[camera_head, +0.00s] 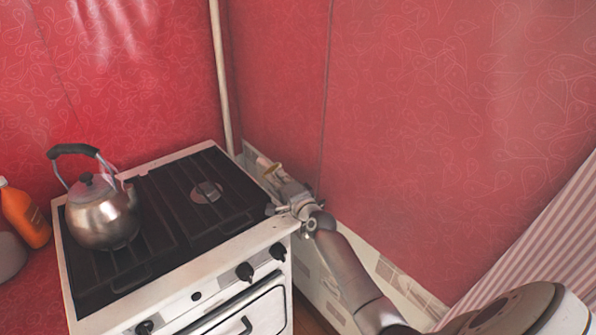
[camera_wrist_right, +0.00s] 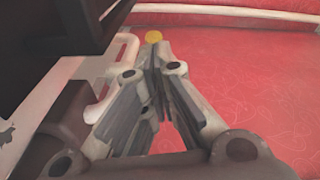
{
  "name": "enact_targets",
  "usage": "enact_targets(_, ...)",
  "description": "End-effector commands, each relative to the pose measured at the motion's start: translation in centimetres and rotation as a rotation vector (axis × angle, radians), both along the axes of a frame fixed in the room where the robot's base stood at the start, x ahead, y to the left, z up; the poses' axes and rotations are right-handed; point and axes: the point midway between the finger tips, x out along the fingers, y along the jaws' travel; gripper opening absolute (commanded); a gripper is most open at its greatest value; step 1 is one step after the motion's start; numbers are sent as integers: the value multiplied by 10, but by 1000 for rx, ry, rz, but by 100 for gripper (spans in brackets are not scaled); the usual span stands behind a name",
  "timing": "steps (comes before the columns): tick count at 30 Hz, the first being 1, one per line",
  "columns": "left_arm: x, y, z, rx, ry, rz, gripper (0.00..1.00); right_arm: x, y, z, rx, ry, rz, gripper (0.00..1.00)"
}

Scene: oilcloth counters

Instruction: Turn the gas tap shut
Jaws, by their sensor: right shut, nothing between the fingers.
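The gas tap shows as a small yellow handle (camera_head: 272,169) in the gap between the stove and the right-hand wall. It also shows in the right wrist view as a yellow disc just beyond the fingertips. My right gripper (camera_head: 281,189) reaches in beside the stove's right edge, its fingers pointing at the tap. In the right wrist view its fingers (camera_wrist_right: 155,68) are together with nothing between them. Whether the fingertips touch the tap I cannot tell; the tap's body is mostly hidden. My left gripper is not in view.
The white gas stove (camera_head: 185,262) stands close on the left, with a steel kettle (camera_head: 101,214) on its black grate. A cream pipe (camera_head: 221,75) runs down the wall corner. An orange bottle (camera_head: 24,214) stands at far left. The gap beside the stove is narrow.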

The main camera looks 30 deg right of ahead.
Motion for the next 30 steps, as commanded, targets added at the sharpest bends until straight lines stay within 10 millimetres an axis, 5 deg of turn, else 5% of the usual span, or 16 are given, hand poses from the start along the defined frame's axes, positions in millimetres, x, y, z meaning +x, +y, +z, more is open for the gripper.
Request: enact_targets(30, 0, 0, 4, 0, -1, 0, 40, 13, 16, 0, 0, 0, 0, 0)
